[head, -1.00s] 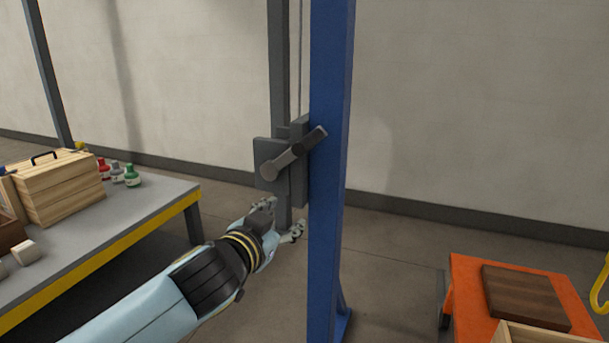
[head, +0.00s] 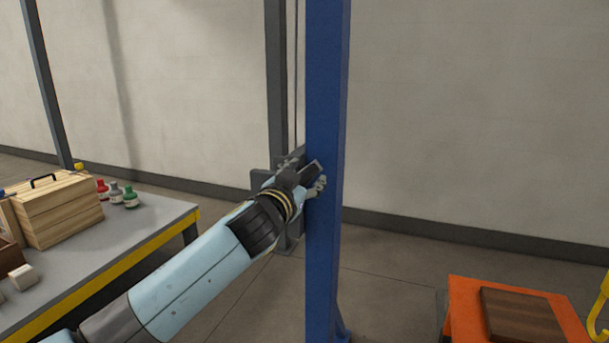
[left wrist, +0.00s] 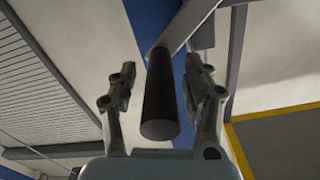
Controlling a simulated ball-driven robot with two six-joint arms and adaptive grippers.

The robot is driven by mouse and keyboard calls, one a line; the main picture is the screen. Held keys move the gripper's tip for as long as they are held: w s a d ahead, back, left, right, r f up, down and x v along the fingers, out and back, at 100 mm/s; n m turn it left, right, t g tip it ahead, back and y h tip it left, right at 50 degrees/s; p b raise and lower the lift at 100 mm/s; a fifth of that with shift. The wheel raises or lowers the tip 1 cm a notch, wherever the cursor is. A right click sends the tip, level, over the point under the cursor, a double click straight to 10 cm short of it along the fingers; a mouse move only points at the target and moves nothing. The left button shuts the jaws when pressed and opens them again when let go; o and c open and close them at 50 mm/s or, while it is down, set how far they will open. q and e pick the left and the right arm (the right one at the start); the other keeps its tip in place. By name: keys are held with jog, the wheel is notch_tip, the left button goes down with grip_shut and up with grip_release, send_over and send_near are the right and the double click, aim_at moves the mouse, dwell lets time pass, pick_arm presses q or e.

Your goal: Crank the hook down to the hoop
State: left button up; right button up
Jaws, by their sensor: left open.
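The winch with the crank is on the blue post (head: 326,240); its grey plate (head: 262,182) shows left of the post in the head view. My left gripper (head: 302,180) is at the crank and hides most of it. In the left wrist view, the dark cylindrical crank handle (left wrist: 160,98) lies between the two open fingers of my left gripper (left wrist: 160,78), with gaps on both sides. The grey crank arm (left wrist: 188,22) runs up from the handle. A yellow hook (head: 599,312) shows in part at the right edge. I see no hoop. My right gripper is out of view.
A grey table (head: 150,228) with a yellow edge stands at left, bearing a wooden box (head: 60,208) and several small bottles (head: 115,192). An orange cart (head: 463,300) with a dark wooden board (head: 520,316) is at lower right. The floor between is clear.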

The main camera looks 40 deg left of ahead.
pick_arm(q)
grip_shut()
dwell(0.3)
jog(key=shift+w+a+r, duration=0.1)
